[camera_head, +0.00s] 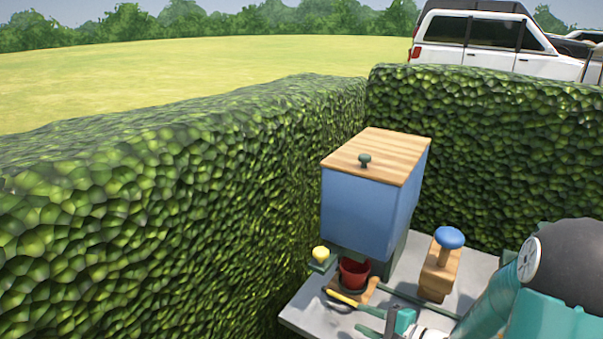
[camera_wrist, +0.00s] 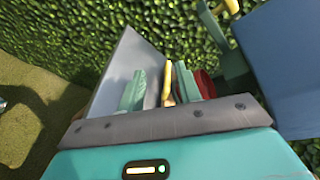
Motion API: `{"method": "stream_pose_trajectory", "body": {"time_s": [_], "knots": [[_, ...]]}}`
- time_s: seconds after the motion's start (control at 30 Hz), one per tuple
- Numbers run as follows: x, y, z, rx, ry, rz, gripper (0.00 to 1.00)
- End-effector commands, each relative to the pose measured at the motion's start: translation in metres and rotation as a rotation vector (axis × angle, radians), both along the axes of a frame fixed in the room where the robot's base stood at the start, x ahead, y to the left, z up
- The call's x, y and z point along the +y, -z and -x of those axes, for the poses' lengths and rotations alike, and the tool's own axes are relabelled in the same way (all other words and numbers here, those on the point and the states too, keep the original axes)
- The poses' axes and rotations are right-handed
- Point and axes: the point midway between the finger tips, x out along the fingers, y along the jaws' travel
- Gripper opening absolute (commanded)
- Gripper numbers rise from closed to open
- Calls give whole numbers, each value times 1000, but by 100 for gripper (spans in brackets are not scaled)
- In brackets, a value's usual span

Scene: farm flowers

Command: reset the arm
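My arm enters from the lower right in the head view, and my gripper (camera_head: 388,320) is low over the grey table (camera_head: 478,278), near its front edge. In the wrist view my gripper (camera_wrist: 161,88) has two teal fingers standing apart, with a gap between them. A yellow bar (camera_wrist: 168,82) shows in that gap and touches neither finger as far as I can see. In the head view the yellow bar (camera_head: 341,298) lies by a wooden base (camera_head: 366,291) that carries a red pot (camera_head: 354,272).
A blue box (camera_head: 362,208) with a wooden lid (camera_head: 378,154) stands behind the pot. A wooden stand with a blue knob (camera_head: 449,238) is to its right. A yellow knob (camera_head: 320,253) is at left. Hedges (camera_head: 190,200) close off the left and back.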

Motion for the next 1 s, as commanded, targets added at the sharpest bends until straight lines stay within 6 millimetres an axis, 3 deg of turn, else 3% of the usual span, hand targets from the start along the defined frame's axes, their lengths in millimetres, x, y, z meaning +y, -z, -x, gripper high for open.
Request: {"method": "stream_pose_trajectory", "body": {"time_s": [0.03, 0.2, 0.43, 0.67, 1.0], "knots": [[15, -15, 6, -9, -76, 41, 34], [56, -49, 42, -4, -333, 203, 34], [82, -81, 95, 4, -603, 496, 34], [77, -108, 139, -15, -764, 850, 34], [39, -166, 176, -120, -775, 1403, 34]]}}
